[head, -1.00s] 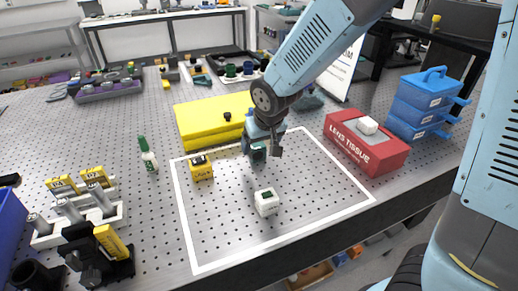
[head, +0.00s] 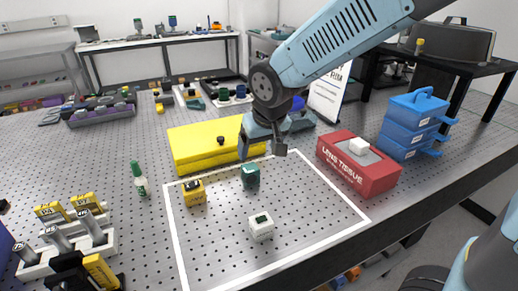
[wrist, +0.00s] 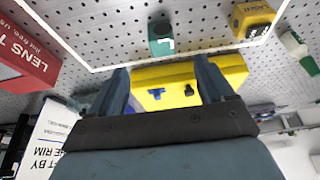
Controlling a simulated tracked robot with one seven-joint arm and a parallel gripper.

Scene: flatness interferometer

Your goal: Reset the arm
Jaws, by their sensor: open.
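My gripper (head: 262,152) hangs from my light-blue arm above the perforated table, in front of the yellow case (head: 190,148). In the wrist view my gripper (wrist: 162,68) shows two dark fingers spread apart with nothing held between them. The yellow case (wrist: 180,72) lies beyond the fingers there. A green block (head: 250,176) stands on the table below my gripper, apart from it. A white block (head: 261,227) and a yellow-and-black block (head: 194,193) also stand inside the white outline (head: 330,240).
A red lens tissue box (head: 350,170) and stacked blue drawers (head: 412,125) stand to the right. A green-capped bottle (head: 139,180) and a rack of cylinders (head: 65,245) are at left. The front of the outlined area is clear.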

